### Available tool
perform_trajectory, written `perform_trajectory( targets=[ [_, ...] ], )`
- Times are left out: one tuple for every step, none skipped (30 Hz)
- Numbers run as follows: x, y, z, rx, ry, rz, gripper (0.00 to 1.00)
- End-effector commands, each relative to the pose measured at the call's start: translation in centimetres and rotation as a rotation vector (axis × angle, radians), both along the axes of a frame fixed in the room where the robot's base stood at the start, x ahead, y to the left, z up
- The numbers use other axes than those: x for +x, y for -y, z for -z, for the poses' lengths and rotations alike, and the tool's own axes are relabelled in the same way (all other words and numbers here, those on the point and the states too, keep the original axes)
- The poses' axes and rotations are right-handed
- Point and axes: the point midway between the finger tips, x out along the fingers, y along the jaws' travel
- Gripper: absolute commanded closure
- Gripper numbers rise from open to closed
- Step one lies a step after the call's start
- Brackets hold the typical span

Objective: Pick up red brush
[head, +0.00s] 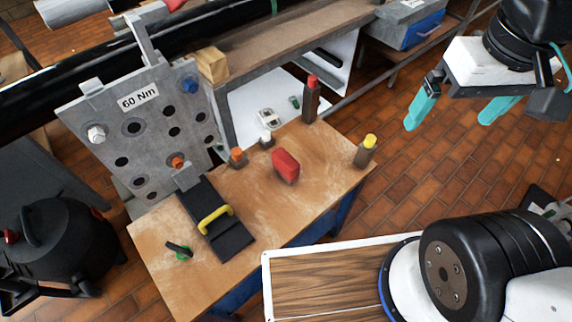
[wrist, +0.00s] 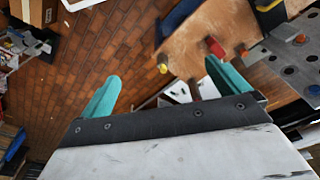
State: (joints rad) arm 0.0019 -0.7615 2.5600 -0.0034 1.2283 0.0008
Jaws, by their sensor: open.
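A red, block-shaped thing (head: 286,166) lies on the wooden workbench (head: 325,170), right of its middle; it may be the red brush, but no bristles show. It also appears in the wrist view (wrist: 215,46), near the right fingertip in the picture. A dark upright piece with a red top (head: 311,100) stands at the bench's back edge. My gripper (head: 458,108) is at the upper right in the head view, open and empty, with teal fingers spread. It is off the bench, over the brick floor. The wrist view also shows the gripper (wrist: 160,76), with nothing between the fingers.
A yellow-topped piece (head: 366,150) stands at the bench's right corner, an orange-topped one (head: 237,157) further left. A black case with a yellow handle (head: 215,214) and a green-and-black item (head: 179,251) lie left. A grey flange plate marked 60 Nm (head: 145,130) rises behind.

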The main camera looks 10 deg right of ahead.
Motion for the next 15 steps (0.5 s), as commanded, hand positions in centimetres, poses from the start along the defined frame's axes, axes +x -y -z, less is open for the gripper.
perform_trajectory(
  targets=[
    [0.0, 0.0, 0.0, 0.0, 0.0, 0.0, 0.0],
    [0.0, 0.0, 0.0, 0.0, 0.0, 0.0, 0.0],
    [0.0, 0.0, 0.0, 0.0, 0.0, 0.0, 0.0],
    [0.0, 0.0, 0.0, 0.0, 0.0, 0.0, 0.0],
    [0.0, 0.0, 0.0, 0.0, 0.0, 0.0, 0.0],
    [0.0, 0.0, 0.0, 0.0, 0.0, 0.0, 0.0],
    [0.0, 0.0, 0.0, 0.0, 0.0, 0.0, 0.0],
    [0.0, 0.0, 0.0, 0.0, 0.0, 0.0, 0.0],
    [0.0, 0.0, 0.0, 0.0, 0.0, 0.0, 0.0],
    [0.0, 0.0, 0.0, 0.0, 0.0, 0.0, 0.0],
    [0.0, -0.01, 0.0, 0.0, 0.0, 0.0, 0.08],
    [0.0, -0.06, 0.0, 0.0, 0.0, -0.003, 0.19],
    [0.01, -0.17, 0.03, 0.0, -0.001, -0.009, 0.28],
    [0.1, -0.33, 0.21, 0.0, -0.011, -0.018, 0.36],
    [0.22, -0.54, 0.54, 0.0, -0.029, -0.029, 0.38]
  ],
)
